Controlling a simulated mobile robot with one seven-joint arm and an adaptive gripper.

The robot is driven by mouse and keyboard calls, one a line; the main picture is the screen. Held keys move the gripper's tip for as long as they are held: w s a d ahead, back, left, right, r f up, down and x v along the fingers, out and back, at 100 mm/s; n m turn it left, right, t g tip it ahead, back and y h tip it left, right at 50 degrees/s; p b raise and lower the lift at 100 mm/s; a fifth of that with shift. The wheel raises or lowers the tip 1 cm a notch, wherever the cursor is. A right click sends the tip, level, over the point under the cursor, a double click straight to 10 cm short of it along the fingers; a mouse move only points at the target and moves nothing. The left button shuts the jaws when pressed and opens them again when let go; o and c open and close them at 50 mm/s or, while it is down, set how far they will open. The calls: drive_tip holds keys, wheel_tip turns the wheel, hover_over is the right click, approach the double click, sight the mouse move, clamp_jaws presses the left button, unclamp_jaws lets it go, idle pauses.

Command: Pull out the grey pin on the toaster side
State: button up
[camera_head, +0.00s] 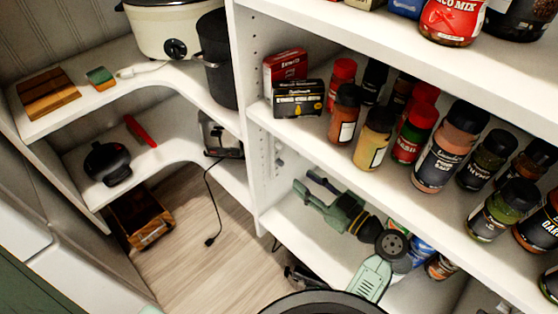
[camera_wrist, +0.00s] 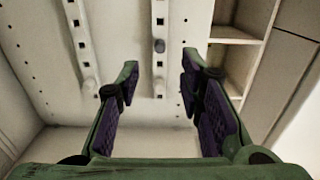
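My gripper (camera_head: 308,185) is green with dark pads. Its two fingers are open and empty below the spice shelf, pointing left toward the white upright panel (camera_head: 262,180). In the wrist view my gripper (camera_wrist: 160,64) faces a pale panel with rows of holes. A small grey pin (camera_wrist: 160,46) sticks out of the row between the fingertips, apart from both. Other small pegs show lower in that row (camera_wrist: 159,88) and in the left row (camera_wrist: 90,86). The toaster (camera_head: 221,136) stands on the corner shelf, left of the upright panel.
The spice shelf (camera_head: 330,135) with several jars and boxes lies above my arm. Cans (camera_head: 440,266) stand on the lower shelf beside my wrist. A black cord (camera_head: 212,205) hangs from the toaster to the floor. The wrist view shows shelf compartments (camera_wrist: 236,32) at right.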

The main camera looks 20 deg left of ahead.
sight(283, 165)
drive_tip(key=x, duration=0.6)
drive_tip(key=shift+w+a, duration=0.1)
drive_tip(key=shift+a, duration=0.3)
drive_tip(key=shift+w+a+b, duration=0.2)
drive_tip(key=shift+a+b, duration=0.2)
drive_tip(key=shift+a, duration=0.15)
drive_tip(key=shift+b, duration=0.85)
drive_tip(key=shift+c, duration=0.5)
clamp_jaws()
idle(0.5)
drive_tip(key=shift+d, duration=0.1)
drive_tip(key=shift+b+v, duration=1.15)
drive_tip(key=shift+v, duration=1.8)
